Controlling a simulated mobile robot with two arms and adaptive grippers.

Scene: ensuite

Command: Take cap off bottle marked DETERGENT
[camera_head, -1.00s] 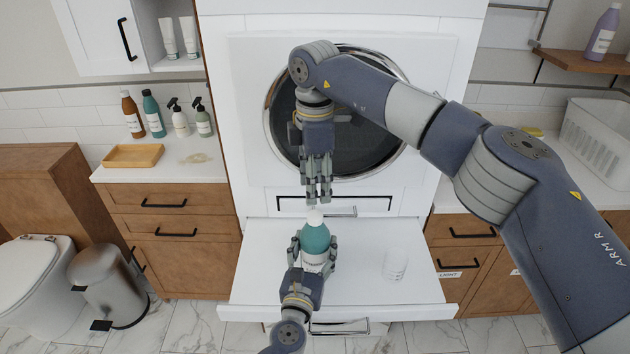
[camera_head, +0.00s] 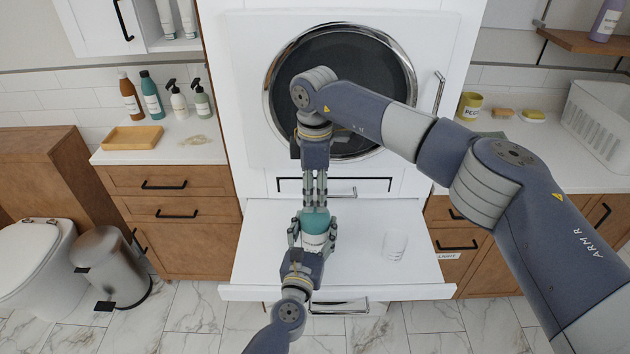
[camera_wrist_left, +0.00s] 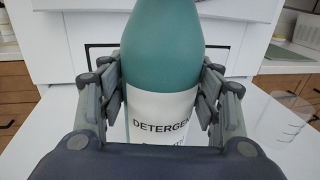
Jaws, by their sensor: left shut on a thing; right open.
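The teal bottle (camera_head: 314,226) stands upright on the white pull-out shelf (camera_head: 262,258). Its white label reads DETERGEN in the left wrist view (camera_wrist_left: 160,118), with the rest hidden. My left gripper (camera_head: 312,238) is shut around the bottle's body from the front, one finger on each side. My right gripper (camera_head: 315,203) points straight down from above, its open fingers at the bottle's top. The white cap is hidden behind or between those fingers, so I cannot tell whether they touch it.
A clear measuring cup (camera_head: 394,244) stands on the shelf to the right of the bottle. The round appliance door (camera_head: 362,75) is behind my right arm. Bottles and a wooden tray (camera_head: 132,137) are on the left counter; a white basket (camera_head: 598,125) is on the right one.

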